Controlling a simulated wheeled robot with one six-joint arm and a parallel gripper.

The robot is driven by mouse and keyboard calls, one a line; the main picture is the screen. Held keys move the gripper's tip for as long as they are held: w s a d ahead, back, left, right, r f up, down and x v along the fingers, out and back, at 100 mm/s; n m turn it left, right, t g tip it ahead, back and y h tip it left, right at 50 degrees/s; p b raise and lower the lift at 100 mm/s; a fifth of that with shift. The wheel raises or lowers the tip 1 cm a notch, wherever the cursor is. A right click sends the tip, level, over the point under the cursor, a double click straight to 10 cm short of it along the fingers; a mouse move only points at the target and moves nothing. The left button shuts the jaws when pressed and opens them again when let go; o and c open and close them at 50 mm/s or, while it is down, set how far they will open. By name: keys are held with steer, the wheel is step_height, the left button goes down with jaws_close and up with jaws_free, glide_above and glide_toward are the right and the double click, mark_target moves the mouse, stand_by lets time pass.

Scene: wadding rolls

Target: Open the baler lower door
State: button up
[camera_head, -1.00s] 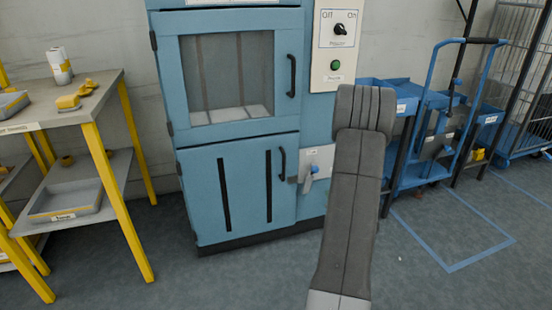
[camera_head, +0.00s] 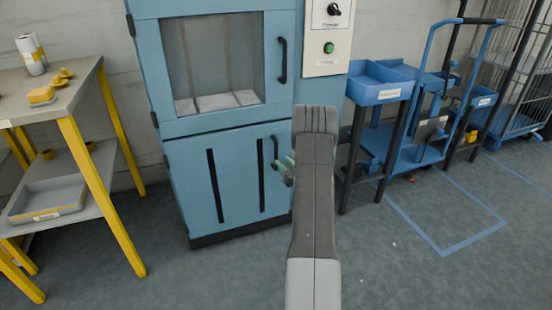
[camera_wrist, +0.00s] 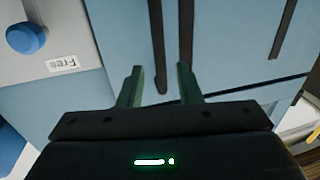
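The baler's lower door (camera_head: 237,185) is blue, with two dark vertical slots, and looks shut. Its black handle (camera_head: 274,153) is at the door's right edge. My gripper (camera_head: 287,164) is beside the handle, partly hidden behind my arm. In the wrist view my gripper (camera_wrist: 160,82) is open, with one green finger on each side of the dark handle bar (camera_wrist: 157,45). Whether the fingers touch it cannot be told. The blue knob (camera_wrist: 25,38) beside a "Free" label (camera_wrist: 63,64) shows at the left there; my arm hides it in the head view.
The upper door (camera_head: 215,65) with its window and handle (camera_head: 282,60) is above. The power panel (camera_head: 328,40) is at upper right. A yellow-legged table (camera_head: 82,78) stands left, and a blue trolley (camera_head: 410,150) right. Floor in front of the door is clear.

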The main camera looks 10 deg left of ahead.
mark_target(277, 156)
steer(key=b+x, duration=0.1)
steer(key=x, duration=0.5)
steer(key=shift+w+a, duration=0.2)
steer(key=shift+a, duration=0.05)
jaws_close()
